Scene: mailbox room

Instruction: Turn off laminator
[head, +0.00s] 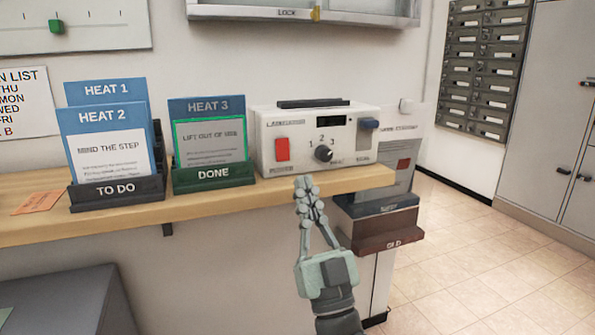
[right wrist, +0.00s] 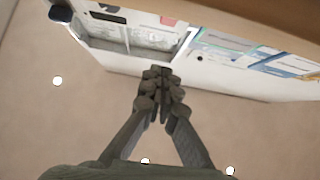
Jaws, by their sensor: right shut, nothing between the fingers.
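The laminator (head: 290,117) is a white box standing on the wooden shelf in the head view. My right gripper (head: 303,184) is shut and empty, just in front of the shelf edge and below the red switch. It points up in the head view. In the right wrist view its closed fingertips (right wrist: 162,74) show. My left gripper is not in view.
On the shelf (head: 215,204), left of the laminator, stand a TO DO tray (head: 117,193) and a green DONE tray (head: 213,179) with cards. An orange slip (head: 38,202) lies at the left. Floor at the right is clear.

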